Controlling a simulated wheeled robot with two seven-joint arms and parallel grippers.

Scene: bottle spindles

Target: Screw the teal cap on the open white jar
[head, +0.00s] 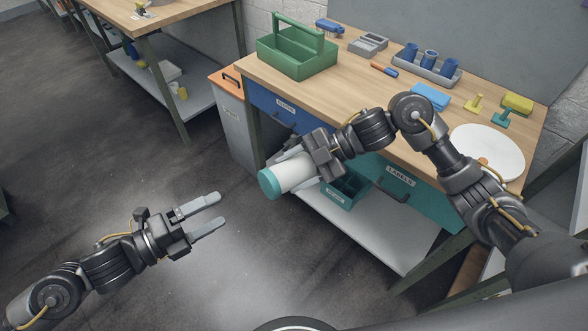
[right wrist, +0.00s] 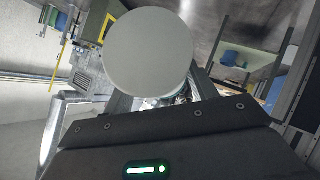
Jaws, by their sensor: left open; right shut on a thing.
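The white jar (head: 290,175) is in my right gripper (head: 296,170), held in the air in front of the workbench, lying over with its mouth end to the lower left. The teal cap (head: 268,184) is on that end; whether it is screwed tight I cannot tell. The right wrist view shows the jar's round pale end (right wrist: 150,54) between the fingers; the cap is hidden there. My left gripper (head: 221,208) is open and empty, to the lower left of the cap and apart from it, its fingers pointing right.
The workbench (head: 345,90) carries a green caddy (head: 291,60), a grey tray with blue cups (head: 429,60), a white round board (head: 490,150) and small tools. The floor around my left gripper is clear.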

